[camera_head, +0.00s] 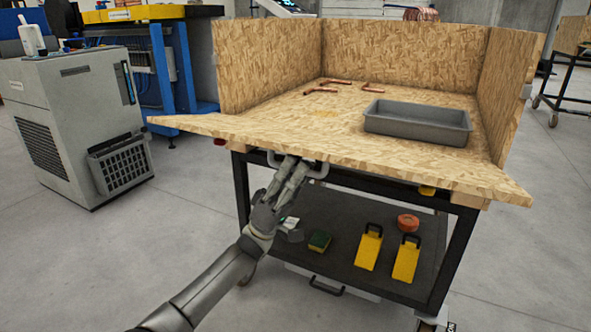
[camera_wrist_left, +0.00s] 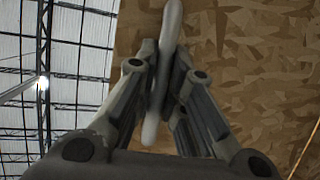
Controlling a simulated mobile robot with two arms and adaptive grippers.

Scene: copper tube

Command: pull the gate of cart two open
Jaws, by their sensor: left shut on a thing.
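The cart (camera_head: 345,150) has chipboard walls and a dark metal frame. Its front gate (camera_head: 220,127) is swung down outward and lies nearly level with the cart bed, its front edge toward me. A pale handle (camera_head: 317,171) sits at the gate's front edge, on the underside. My left gripper (camera_head: 288,166) is shut on this handle from below. In the left wrist view the handle bar (camera_wrist_left: 168,25) runs between the two fingers (camera_wrist_left: 160,85), with the gate's chipboard (camera_wrist_left: 255,50) behind. My right gripper is out of view.
A grey tray (camera_head: 415,137) and several copper pipe pieces (camera_head: 320,90) lie on the cart bed. The lower shelf holds yellow tools (camera_head: 406,260) and an orange roll (camera_head: 408,222). A grey machine (camera_head: 75,120) stands at left. Grey floor (camera_head: 120,250) is clear at front left.

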